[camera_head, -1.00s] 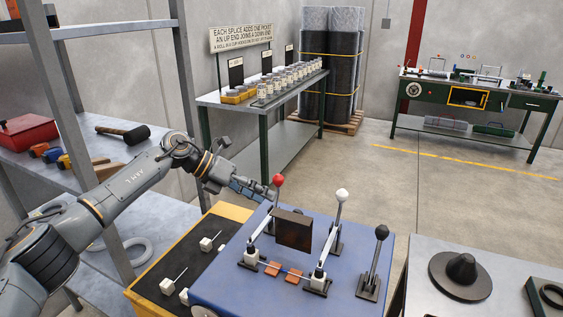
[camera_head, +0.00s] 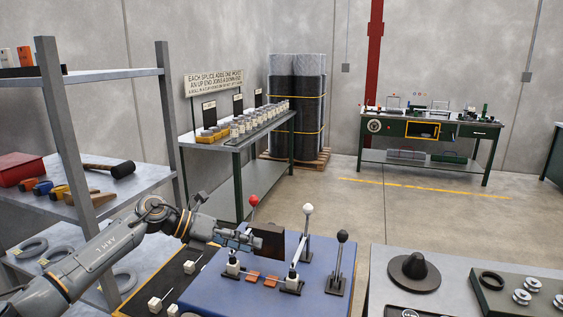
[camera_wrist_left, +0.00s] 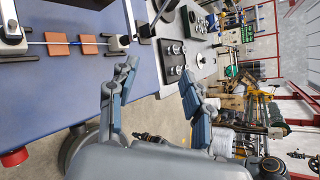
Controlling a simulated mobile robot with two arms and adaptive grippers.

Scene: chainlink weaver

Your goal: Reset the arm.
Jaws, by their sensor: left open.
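My left arm comes in from the left in the head view. Its gripper (camera_head: 248,240) is open over the blue-topped bench (camera_head: 210,291), at the left side of a dark brown block (camera_head: 270,238) and partly in front of it. I cannot tell if it touches the block. In the left wrist view the two fingers (camera_wrist_left: 158,90) stand apart with nothing between them. Levers with a red knob (camera_head: 254,200), a white knob (camera_head: 307,209) and a black knob (camera_head: 342,236) stand on the bench. My right gripper is not in view.
Two orange-brown pads (camera_head: 271,281) lie on the bench between small clamps. A grey shelf (camera_head: 125,183) with a mallet (camera_head: 122,170) stands left, close to my arm. A table with a dark cone (camera_head: 414,267) stands right. The floor (camera_head: 400,210) behind is clear.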

